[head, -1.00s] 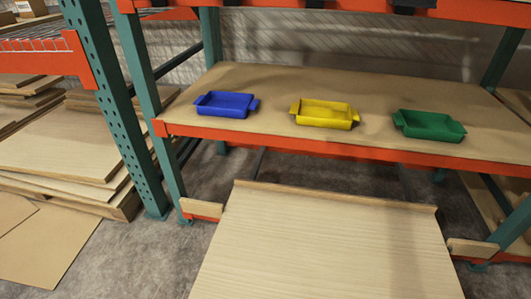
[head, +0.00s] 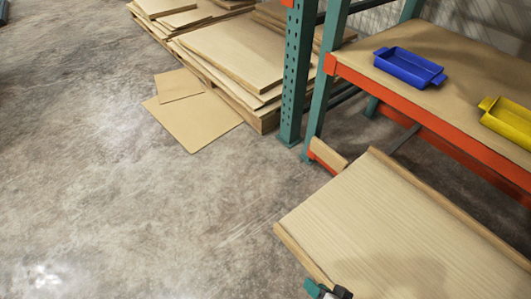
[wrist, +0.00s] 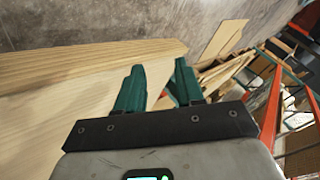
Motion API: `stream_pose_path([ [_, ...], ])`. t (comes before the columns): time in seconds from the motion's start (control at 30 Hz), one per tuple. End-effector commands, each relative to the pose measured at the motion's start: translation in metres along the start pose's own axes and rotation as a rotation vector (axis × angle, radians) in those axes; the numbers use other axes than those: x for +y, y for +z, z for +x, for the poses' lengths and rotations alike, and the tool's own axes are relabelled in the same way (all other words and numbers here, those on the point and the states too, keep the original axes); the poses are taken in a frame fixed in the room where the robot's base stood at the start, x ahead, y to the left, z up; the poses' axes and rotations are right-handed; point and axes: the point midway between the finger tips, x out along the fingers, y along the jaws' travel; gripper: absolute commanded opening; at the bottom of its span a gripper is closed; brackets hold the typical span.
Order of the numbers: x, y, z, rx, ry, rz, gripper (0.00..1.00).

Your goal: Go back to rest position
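In the head view, only a small part of my gripper (head: 327,290) shows at the bottom edge, by the near corner of the slanted wooden board (head: 400,225). The blue tray (head: 409,67) sits on the shelf at the upper right. The yellow tray (head: 508,120) is cut off by the right edge of the head view. Both look empty.
The orange-and-teal rack (head: 296,75) stands right of centre. A stack of wooden sheets (head: 235,55) lies on a pallet behind it, with loose cardboard sheets (head: 190,115) on the floor. The concrete floor (head: 90,170) on the left is clear.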

Motion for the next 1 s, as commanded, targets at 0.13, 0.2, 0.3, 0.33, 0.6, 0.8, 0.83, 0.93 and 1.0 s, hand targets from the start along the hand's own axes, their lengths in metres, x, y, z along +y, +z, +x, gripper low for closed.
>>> stream_pose_path([
  [0.13,0.022,-0.01,-0.042,-0.146,0.147,-0.173,0.37],
  [0.2,0.034,-0.013,-0.065,-0.211,0.219,-0.233,0.37],
  [0.3,0.048,-0.017,-0.096,-0.295,0.311,-0.293,0.37],
  [0.33,0.051,-0.017,-0.105,-0.318,0.336,-0.307,0.37],
  [0.6,0.075,-0.021,-0.183,-0.494,0.53,-0.369,0.37],
  [0.8,0.051,-0.039,-0.213,-0.498,0.528,-0.368,0.37],
  [0.83,0.047,-0.042,-0.217,-0.498,0.528,-0.368,0.37],
  [0.93,0.035,-0.051,-0.232,-0.498,0.527,-0.368,0.37],
  [1.0,0.025,-0.059,-0.245,-0.498,0.526,-0.368,0.37],
])
